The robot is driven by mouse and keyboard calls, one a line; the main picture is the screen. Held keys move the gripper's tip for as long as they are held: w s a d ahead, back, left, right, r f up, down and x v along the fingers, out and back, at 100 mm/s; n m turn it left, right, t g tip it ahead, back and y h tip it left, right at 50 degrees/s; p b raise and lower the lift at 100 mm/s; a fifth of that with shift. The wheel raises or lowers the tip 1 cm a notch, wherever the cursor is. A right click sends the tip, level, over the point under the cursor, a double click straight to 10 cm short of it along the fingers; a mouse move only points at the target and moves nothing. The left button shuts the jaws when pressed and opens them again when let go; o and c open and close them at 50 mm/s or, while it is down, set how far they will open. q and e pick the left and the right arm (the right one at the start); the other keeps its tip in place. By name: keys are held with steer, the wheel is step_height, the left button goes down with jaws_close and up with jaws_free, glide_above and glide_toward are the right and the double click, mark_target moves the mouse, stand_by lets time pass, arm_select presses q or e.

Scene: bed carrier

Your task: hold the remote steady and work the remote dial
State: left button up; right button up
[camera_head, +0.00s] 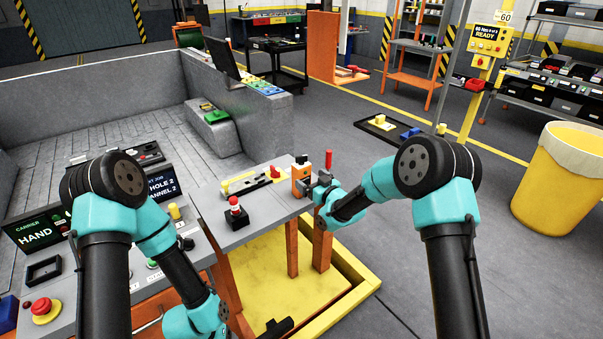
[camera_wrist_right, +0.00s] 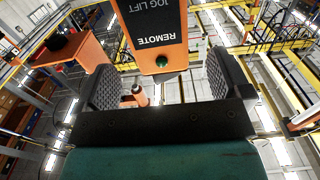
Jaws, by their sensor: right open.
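The orange remote (camera_head: 300,174) stands at the right end of the grey bench, with a dark part on its top that may be the dial.
The grey bench (camera_head: 238,236) also carries a red-topped knob on a black base (camera_head: 236,210) and a yellow-and-grey fixture (camera_head: 243,184). A red upright piece (camera_head: 328,160) stands behind my right gripper. A control panel with a red stop button (camera_head: 41,308) is at left.

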mark_target(305, 175)
steer(key=shift+x, duration=3.05)
steer(key=shift+c, duration=0.3)
steer(key=c, duration=1.1)
